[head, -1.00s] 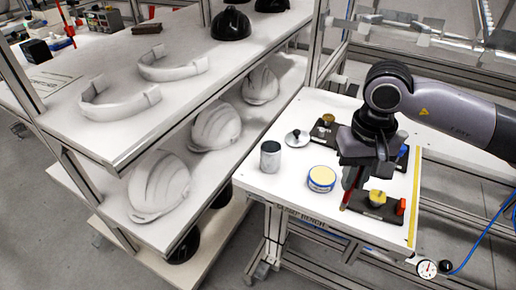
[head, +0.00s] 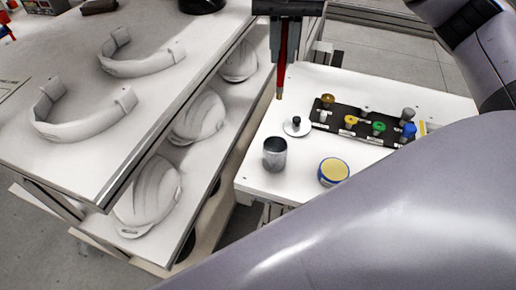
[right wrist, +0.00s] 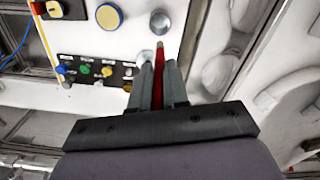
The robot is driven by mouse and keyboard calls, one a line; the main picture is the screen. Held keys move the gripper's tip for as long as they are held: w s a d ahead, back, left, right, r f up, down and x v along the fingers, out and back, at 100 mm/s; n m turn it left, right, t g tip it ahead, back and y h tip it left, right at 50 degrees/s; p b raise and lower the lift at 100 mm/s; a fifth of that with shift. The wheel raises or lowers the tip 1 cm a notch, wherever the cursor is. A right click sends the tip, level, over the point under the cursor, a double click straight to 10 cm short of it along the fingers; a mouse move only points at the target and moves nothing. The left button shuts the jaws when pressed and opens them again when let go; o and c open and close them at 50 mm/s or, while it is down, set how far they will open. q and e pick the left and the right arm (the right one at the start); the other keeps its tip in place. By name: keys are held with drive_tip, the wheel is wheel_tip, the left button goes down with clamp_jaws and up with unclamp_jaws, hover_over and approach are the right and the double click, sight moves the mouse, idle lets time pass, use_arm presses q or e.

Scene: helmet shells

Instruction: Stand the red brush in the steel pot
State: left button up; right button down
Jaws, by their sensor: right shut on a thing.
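The steel pot (head: 275,155) is an open grey cylinder standing upright near the left edge of the small white table. It also shows from above in the right wrist view (right wrist: 160,22). My right gripper (head: 285,58) is shut on the red brush (head: 283,62), which hangs nearly upright with its pale tip down. The brush also shows between the fingers in the right wrist view (right wrist: 158,82). In the head view the brush tip appears above the pot and apart from it. My left gripper is not in view.
A round lid with a dark knob (head: 296,127) lies behind the pot. A blue tin with a yellow top (head: 333,172) stands to its right. A black board (head: 340,135) holds several coloured knobs. A shelf (head: 110,182) with white helmet shells (head: 146,200) stands at left.

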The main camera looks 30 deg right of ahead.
wheel_tip(320, 180, down, 20)
drive_tip(key=b, duration=0.2)
idle(0.5)
drive_tip(key=shift+b, duration=0.3)
drive_tip(key=shift+f, duration=0.15)
drive_tip(key=c, duration=1.1)
unclamp_jaws()
